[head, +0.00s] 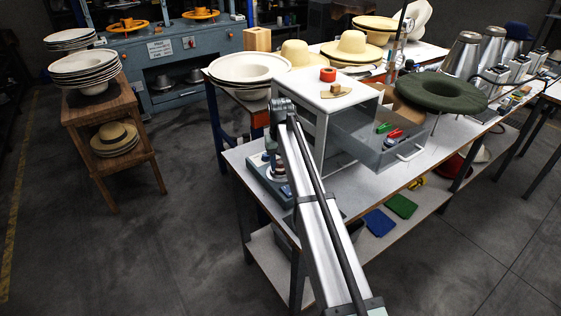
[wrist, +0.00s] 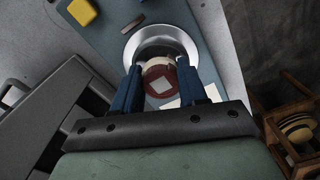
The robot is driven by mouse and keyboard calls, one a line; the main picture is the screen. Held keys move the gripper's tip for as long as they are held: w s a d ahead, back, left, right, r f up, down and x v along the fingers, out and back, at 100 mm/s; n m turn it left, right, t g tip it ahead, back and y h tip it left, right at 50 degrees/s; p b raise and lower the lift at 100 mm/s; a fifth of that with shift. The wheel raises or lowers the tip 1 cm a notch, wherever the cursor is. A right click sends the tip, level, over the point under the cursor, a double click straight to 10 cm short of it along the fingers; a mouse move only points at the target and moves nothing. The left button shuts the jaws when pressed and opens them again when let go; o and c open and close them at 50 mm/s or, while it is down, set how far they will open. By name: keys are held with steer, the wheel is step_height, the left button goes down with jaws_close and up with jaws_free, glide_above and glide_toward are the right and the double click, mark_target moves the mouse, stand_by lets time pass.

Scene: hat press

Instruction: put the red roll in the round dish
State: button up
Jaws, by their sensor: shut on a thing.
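In the wrist view, my gripper (wrist: 158,82) has its two blue fingers shut on a dark red roll (wrist: 162,76). The roll has a pale square patch on its face and a cream part at its far side. Beyond it is a round, shiny metal dish (wrist: 183,38) on a blue-grey base. The roll overlaps the dish's near part in this view. I cannot tell whether it touches the dish or hangs above it.
A white cabinet (head: 309,108) with an open grey drawer (head: 375,160) stands right of my arm. Another red, ring-shaped thing (head: 328,75) sits on its top. A yellow block (wrist: 82,12) lies on the blue-grey base (wrist: 110,42).

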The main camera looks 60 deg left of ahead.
mark_target(281, 163)
steer(key=o, duration=1)
steer(key=shift+o, duration=0.2)
step_height(281, 163, up, 13)
steer(key=shift+r, duration=0.1)
